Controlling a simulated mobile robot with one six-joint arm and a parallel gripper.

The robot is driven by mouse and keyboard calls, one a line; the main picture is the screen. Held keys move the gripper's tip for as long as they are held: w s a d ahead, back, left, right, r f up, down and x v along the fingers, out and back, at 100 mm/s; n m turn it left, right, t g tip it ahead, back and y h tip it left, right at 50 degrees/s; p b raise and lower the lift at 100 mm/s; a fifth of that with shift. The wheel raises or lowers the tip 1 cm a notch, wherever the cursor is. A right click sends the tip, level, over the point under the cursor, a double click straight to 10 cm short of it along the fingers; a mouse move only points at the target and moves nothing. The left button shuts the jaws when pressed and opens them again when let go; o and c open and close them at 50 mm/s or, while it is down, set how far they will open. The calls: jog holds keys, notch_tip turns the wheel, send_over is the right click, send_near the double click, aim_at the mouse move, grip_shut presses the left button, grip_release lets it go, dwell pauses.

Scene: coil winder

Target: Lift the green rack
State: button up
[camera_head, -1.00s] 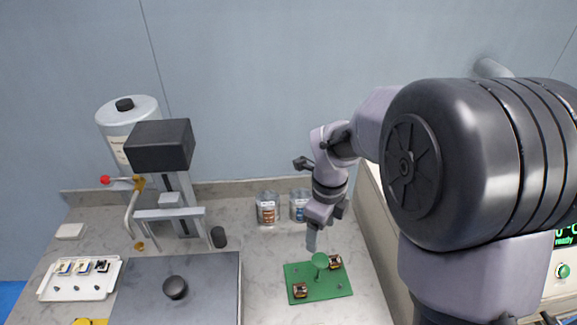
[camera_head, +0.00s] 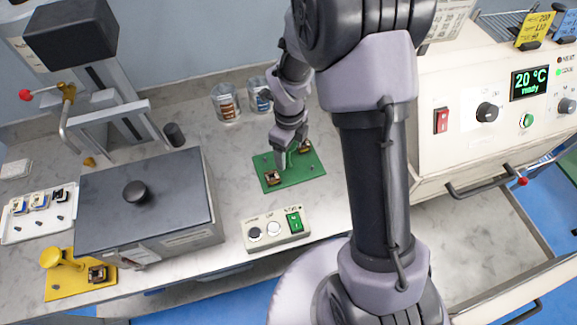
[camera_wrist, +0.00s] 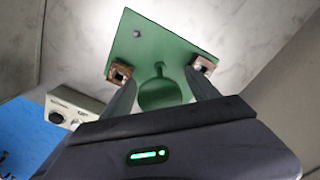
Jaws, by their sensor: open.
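The green rack (camera_head: 300,174) is a flat plate lying on the marble bench, with a green knob on a post (camera_wrist: 160,95) at its middle. Two small brown-framed coil parts (camera_head: 271,178) sit on it near its edges, and they also show in the wrist view (camera_wrist: 203,65). My gripper (camera_head: 284,160) is low over the rack. In the wrist view, my gripper (camera_wrist: 162,80) has its fingers apart, one on each side of the knob. I cannot tell whether the fingers touch the knob. In the head view my gripper partly hides the knob.
A switch box (camera_head: 276,230) stands in front of the rack. A dark-lidded box (camera_head: 150,205) is to the left, with a yellow fixture (camera_head: 75,280) and white tray (camera_head: 40,215) beyond. Two cans (camera_head: 226,103) stand behind. An oven-like machine (camera_head: 470,90) is at right.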

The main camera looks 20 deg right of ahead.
jog(key=shift+w+f, duration=0.1)
jog(key=shift+f, duration=0.05)
grip_shut()
dwell(0.4)
